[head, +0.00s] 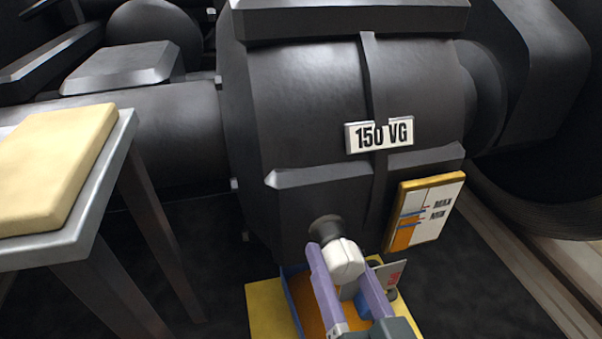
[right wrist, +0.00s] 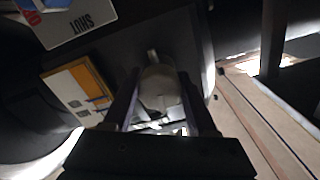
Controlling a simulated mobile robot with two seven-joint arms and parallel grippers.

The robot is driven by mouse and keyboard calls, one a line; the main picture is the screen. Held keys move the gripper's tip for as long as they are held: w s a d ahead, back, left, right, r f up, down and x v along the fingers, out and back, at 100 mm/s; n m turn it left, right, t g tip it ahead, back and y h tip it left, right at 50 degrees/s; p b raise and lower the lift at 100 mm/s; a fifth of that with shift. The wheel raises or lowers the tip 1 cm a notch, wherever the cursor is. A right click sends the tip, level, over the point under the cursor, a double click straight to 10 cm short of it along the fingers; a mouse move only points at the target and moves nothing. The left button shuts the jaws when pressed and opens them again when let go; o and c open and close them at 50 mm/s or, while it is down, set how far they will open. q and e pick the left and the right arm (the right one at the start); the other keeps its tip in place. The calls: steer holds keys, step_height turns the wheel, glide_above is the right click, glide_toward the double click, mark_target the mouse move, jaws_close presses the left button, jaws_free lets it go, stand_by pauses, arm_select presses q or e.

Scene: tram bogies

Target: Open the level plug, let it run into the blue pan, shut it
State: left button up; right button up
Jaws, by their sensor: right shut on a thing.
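The level plug (head: 343,258) is a pale, rounded piece just in front of the dark round boss (head: 324,228), low on the black gear housing (head: 300,110). My right gripper (head: 346,272) has its purple fingers shut on it. The right wrist view shows the plug (right wrist: 158,88) between the fingers, with a short stub at its far end. I cannot tell whether it is seated in the boss. The blue pan (head: 291,290) lies below, partly hidden by the gripper; its inside shows orange, perhaps liquid. My left gripper is not in view.
A gauge card (head: 428,212) with MAX and MIN marks is on the housing, right of the plug. A "150 VG" label (head: 380,135) is above. A sign reading SHUT (right wrist: 78,28) shows in the wrist view. A metal table (head: 60,250) with a tan block (head: 55,170) stands left.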

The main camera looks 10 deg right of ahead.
steer(key=shift+r+n, duration=0.1)
steer(key=shift+n, duration=0.7)
steer(key=o, duration=1.4)
steer(key=shift+c, duration=0.2)
steer(key=shift+s, duration=0.1)
steer(key=shift+s, duration=0.3)
steer(key=s+p, duration=0.2)
steer(key=s, duration=0.7)
steer(key=shift+d+p, duration=0.2)
steer(key=shift+p, duration=0.1)
steer(key=shift+s, duration=0.1)
